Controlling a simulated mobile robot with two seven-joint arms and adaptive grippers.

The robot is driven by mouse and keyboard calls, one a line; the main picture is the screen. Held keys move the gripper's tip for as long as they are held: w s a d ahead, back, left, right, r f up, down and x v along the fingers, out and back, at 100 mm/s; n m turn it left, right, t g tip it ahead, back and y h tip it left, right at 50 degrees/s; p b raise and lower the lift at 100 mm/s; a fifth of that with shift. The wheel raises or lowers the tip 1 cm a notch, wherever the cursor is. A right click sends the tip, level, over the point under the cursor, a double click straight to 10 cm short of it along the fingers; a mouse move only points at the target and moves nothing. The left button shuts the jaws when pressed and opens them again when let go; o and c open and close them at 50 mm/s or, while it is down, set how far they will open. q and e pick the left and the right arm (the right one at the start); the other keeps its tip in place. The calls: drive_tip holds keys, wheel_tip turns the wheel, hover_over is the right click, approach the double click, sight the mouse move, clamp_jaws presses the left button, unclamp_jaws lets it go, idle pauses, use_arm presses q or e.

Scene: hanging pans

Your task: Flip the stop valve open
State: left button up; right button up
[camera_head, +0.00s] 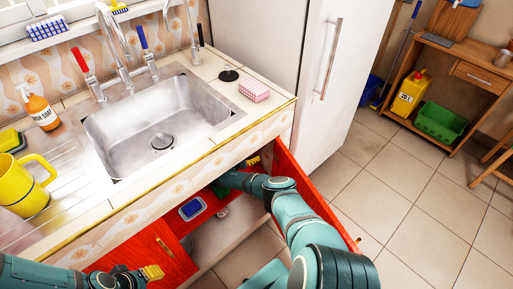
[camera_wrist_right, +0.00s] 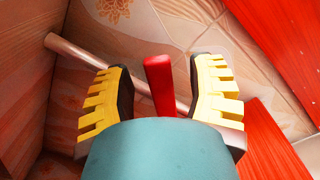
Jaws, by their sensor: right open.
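The stop valve's red handle (camera_wrist_right: 160,85) stands upright in the right wrist view, in front of a copper-coloured pipe (camera_wrist_right: 75,52). My right gripper (camera_wrist_right: 162,88) is open, with one yellow-ridged finger on each side of the handle. I see gaps between the handle and both fingers. In the head view my right arm reaches into the cabinet under the sink, and the valve is hidden there. My left gripper (camera_head: 150,272) is low at the left, by a red cabinet door; its finger opening is unclear.
The open red cabinet doors (camera_head: 165,250) stand on both sides of the opening, the right one (camera_head: 290,170) beside my right arm. A blue-edged item (camera_head: 192,209) is inside the cabinet. The sink (camera_head: 150,125) is above. Tiled floor (camera_head: 400,200) is clear at the right.

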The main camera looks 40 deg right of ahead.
drive_tip(key=shift+d, duration=0.45)
clamp_jaws()
